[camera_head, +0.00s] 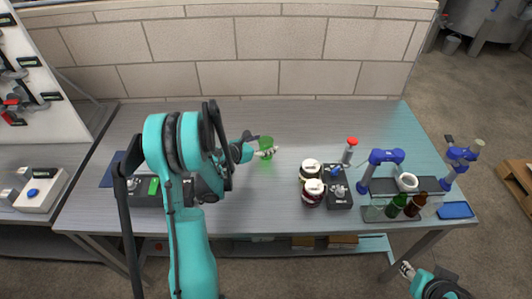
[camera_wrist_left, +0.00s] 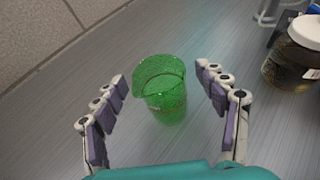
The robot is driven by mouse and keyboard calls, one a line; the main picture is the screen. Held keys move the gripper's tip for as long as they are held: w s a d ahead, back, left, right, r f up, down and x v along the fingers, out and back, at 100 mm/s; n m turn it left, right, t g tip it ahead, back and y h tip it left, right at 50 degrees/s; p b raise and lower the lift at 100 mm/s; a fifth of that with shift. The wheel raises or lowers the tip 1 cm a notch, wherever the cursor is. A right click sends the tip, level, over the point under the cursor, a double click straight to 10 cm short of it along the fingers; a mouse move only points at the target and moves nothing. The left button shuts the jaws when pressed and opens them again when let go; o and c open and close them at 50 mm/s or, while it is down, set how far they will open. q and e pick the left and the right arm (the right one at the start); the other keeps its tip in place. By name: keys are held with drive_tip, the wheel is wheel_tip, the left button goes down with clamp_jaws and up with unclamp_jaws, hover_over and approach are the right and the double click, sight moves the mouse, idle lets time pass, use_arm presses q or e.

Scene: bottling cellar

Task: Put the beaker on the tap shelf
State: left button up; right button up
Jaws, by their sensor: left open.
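The green, see-through beaker (camera_head: 266,142) stands upright on the grey table, left of the jars. My left gripper (camera_head: 265,152) is at the beaker in the head view. In the left wrist view, the beaker (camera_wrist_left: 160,88) stands between the spread fingers of my left gripper (camera_wrist_left: 162,76), with a gap on each side. The gripper is open. I cannot tell for sure which part is the tap shelf; a dark shelf (camera_head: 385,186) lies between blue tap-like fixtures at the right. My right gripper (camera_head: 407,270) is low at the right, off the table; its jaws are too small to read.
Two white-lidded jars (camera_head: 313,193) stand beside a dark device (camera_head: 339,190) and a red-topped item (camera_head: 350,150). Bottles (camera_head: 397,204) stand in front of the blue fixtures (camera_head: 381,158). A brick wall (camera_head: 250,45) backs the table. The table's back middle is clear.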

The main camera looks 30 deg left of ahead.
use_arm(q)
drive_tip(key=shift+w+d+f, duration=0.2)
drive_tip(key=shift+w, duration=0.4)
drive_tip(key=shift+s, duration=0.1)
drive_tip(key=c, duration=1.4)
drive_tip(key=shift+r, duration=0.15)
